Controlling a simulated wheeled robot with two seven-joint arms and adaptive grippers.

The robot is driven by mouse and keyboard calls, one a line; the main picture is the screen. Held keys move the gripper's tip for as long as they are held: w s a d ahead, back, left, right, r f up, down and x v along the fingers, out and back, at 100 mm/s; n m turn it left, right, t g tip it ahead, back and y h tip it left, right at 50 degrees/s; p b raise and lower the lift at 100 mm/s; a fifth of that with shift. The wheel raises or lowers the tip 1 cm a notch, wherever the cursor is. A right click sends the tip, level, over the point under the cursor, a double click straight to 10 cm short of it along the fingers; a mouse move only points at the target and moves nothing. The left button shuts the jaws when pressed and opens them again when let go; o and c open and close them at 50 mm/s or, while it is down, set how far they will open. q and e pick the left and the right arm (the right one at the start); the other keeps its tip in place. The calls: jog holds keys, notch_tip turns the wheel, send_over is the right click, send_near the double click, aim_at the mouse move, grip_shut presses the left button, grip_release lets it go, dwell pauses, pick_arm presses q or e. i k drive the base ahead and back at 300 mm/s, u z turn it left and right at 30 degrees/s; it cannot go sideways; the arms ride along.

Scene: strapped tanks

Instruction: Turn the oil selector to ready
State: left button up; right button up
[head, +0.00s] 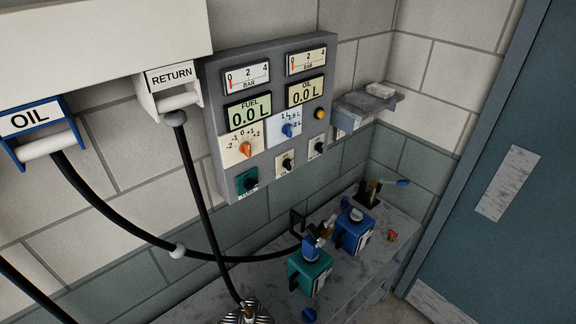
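A grey control panel (213,130) is on the wall. It has a FUEL display (249,113) and an OIL display (306,91), both reading 0.0 L. Below the displays are an orange knob (245,149) on a -2 to +2 scale and a blue knob (288,130) on a litre scale. Lower are two black knobs on pale plates, one in the middle (286,163) and one at the right (318,147). A dark knob on a green plate (246,184) is at lower left. Which one is the oil selector, and its position labels, are too small to read. Neither gripper is in view.
A yellow button (320,114) is at the panel's right. Holders marked OIL (31,120) and RETURN (171,76) hang at left, with black hoses crossing below the panel. A green tank (308,272) and a blue tank (355,234) stand on the bench. A blue door (500,130) is at right.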

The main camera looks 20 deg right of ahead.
aim_at(287, 164)
jog(key=k, duration=0.5)
jog(key=z, duration=2.4)
jog(key=i, duration=1.9)
jog(key=u, duration=3.05)
jog(key=i, duration=0.5)
